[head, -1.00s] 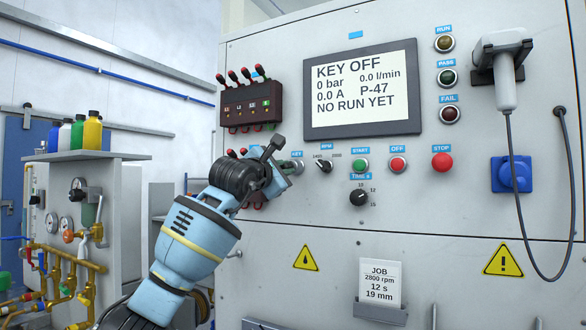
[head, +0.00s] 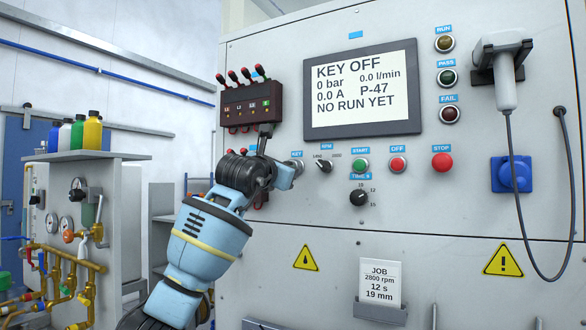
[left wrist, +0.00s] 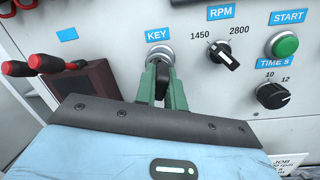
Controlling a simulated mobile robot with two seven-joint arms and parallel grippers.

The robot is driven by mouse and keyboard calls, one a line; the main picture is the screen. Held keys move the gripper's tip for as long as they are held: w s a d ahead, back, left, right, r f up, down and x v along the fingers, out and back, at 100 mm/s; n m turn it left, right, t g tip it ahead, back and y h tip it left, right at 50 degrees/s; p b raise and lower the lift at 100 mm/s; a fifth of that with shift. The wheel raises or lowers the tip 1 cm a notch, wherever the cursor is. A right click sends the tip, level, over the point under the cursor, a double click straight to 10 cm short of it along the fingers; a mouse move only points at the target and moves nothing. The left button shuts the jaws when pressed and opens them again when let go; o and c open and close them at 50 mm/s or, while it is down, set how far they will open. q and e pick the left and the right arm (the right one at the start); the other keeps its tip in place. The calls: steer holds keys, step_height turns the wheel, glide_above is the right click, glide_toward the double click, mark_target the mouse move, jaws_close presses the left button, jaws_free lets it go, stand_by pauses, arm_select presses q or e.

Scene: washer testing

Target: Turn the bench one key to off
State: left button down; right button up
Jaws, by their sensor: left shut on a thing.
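The bench key switch (left wrist: 158,50) is a round metal collar under the blue KEY label (left wrist: 158,34) in the left wrist view. Its black key lies between the green fingers of my left gripper (left wrist: 162,84), which is shut on it. The key's exact angle is hard to see. The bench screen (head: 362,92) reads KEY OFF, 0 bar, 0.0 A and NO RUN YET. My right gripper is not in view.
The RPM knob (head: 323,166), green START button (head: 360,165), red OFF button (head: 398,165), red STOP button (head: 442,162) and TIME knob (head: 358,198) are to the right. A dark box with red-tipped levers (head: 250,107) is close above left.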

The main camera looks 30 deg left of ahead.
arm_select(q)
steer(key=shift+n, duration=0.6)
steer(key=n, duration=0.3)
steer(key=shift+r+n+y, duration=0.1)
steer(key=shift+n+y, duration=0.2)
steer(key=shift+n, duration=0.1)
steer(key=c, duration=1.4)
jaws_free()
steer(key=r+v, duration=0.1)
steer(key=v, duration=0.7)
steer(key=shift+f, duration=0.3)
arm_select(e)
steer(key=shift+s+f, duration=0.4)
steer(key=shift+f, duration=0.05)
arm_select(q)
steer(key=shift+w, duration=0.1)
